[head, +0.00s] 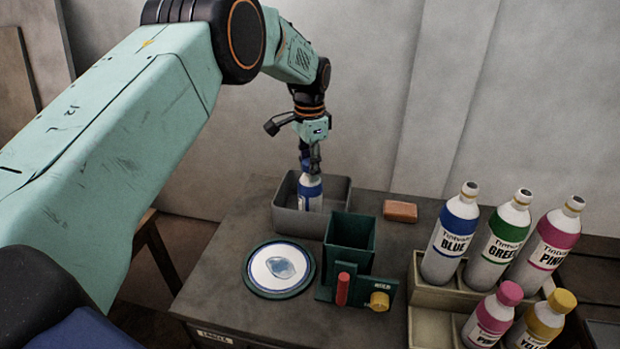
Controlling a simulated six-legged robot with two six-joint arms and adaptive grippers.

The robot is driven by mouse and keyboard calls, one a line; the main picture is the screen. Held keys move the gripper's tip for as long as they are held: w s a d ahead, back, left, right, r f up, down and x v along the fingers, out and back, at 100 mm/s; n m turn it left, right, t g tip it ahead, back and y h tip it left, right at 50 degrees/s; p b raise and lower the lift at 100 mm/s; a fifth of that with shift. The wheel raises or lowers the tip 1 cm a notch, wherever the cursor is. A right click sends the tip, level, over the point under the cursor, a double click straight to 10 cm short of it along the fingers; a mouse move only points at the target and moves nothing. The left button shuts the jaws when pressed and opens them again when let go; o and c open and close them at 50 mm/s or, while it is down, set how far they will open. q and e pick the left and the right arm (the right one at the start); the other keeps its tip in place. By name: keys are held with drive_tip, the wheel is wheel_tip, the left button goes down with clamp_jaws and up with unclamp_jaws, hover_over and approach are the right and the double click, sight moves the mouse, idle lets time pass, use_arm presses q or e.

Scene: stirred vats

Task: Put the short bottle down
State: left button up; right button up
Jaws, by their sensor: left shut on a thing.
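My left gripper (312,163) points down and is shut on a short bottle (309,194) at its top. The bottle is white with blue bands and looks about upright. It is within the outline of an open grey bin (340,192) at the back of the table. The bin's front wall hides the bottle's base, so I cannot tell whether it touches the floor of the bin. My right gripper is not in view.
A dark green vat (350,240) with a red handle (342,289) and yellow knob (379,300) stands in front of the bin. A round plate (279,268) is left of it. An orange block (400,211) lies right. Several dye bottles (452,235) stand in a stepped rack (435,298).

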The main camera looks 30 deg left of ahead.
use_arm(q)
drive_tip(key=shift+s+d+f, duration=0.1)
drive_tip(key=shift+d+f, duration=0.1)
drive_tip(key=shift+f, duration=1.2)
drive_tip(key=shift+w+a+f, duration=0.15)
drive_tip(key=shift+w, duration=0.1)
drive_tip(key=o, duration=1.1)
drive_tip(key=shift+s, duration=0.25)
drive_tip(key=shift+w, duration=0.15)
wheel_tip(320, 180, up, 11)
drive_tip(key=shift+p, duration=0.5)
drive_tip(key=shift+r, duration=0.65)
